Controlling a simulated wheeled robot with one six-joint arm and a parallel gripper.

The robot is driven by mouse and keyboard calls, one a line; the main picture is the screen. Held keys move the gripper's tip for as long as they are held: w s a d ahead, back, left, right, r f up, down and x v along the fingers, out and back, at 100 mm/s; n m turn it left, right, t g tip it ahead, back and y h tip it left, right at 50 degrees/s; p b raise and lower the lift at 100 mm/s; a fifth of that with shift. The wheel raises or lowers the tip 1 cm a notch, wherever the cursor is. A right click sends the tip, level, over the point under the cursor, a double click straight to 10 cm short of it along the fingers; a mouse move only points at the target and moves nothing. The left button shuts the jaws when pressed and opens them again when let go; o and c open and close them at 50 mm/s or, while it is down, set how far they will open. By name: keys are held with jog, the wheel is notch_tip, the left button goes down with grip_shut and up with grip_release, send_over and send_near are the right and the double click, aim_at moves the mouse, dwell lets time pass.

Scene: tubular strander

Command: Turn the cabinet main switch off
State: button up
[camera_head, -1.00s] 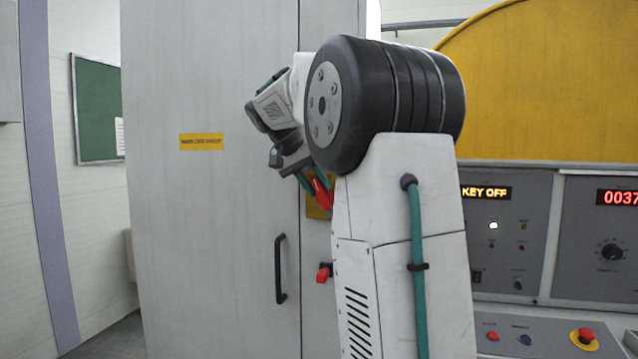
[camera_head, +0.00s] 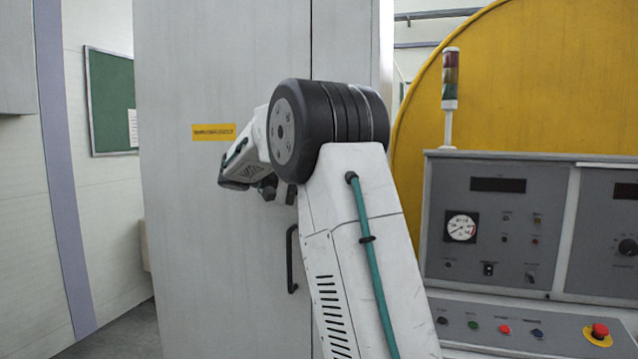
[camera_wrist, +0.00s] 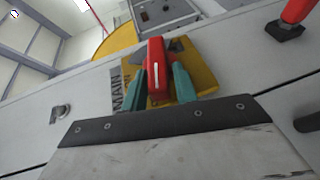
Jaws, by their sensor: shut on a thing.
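The red handle of the main switch (camera_wrist: 155,62) stands out from a yellow plate (camera_wrist: 202,78) in the wrist view. A grey label reading MAIN (camera_wrist: 131,92) is beside the plate. My gripper (camera_wrist: 160,87) has its teal fingers on both sides of the red handle and is shut on it. In the head view the tall grey cabinet (camera_head: 220,220) fills the left middle. There my arm hides the switch and the gripper.
A black door handle (camera_head: 291,258) is on the cabinet, close to my arm. A control desk (camera_head: 500,225) with dark displays stands at the right, below a yellow guard (camera_head: 520,100). Another red handle (camera_wrist: 297,10) shows at the wrist view's upper right.

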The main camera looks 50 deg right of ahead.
jog(key=shift+s+d+f+n+g+h, duration=0.15)
jog(key=shift+f+n+g+h, duration=0.25)
jog(key=shift+f+g+h, duration=0.3)
jog(key=o, duration=0.8)
jog(key=shift+r, duration=0.1)
jog(key=shift+s+d, duration=0.1)
jog(key=shift+s, duration=0.05)
jog(key=shift+r, duration=0.1)
jog(key=shift+w+a, duration=0.25)
jog(key=shift+w, duration=0.05)
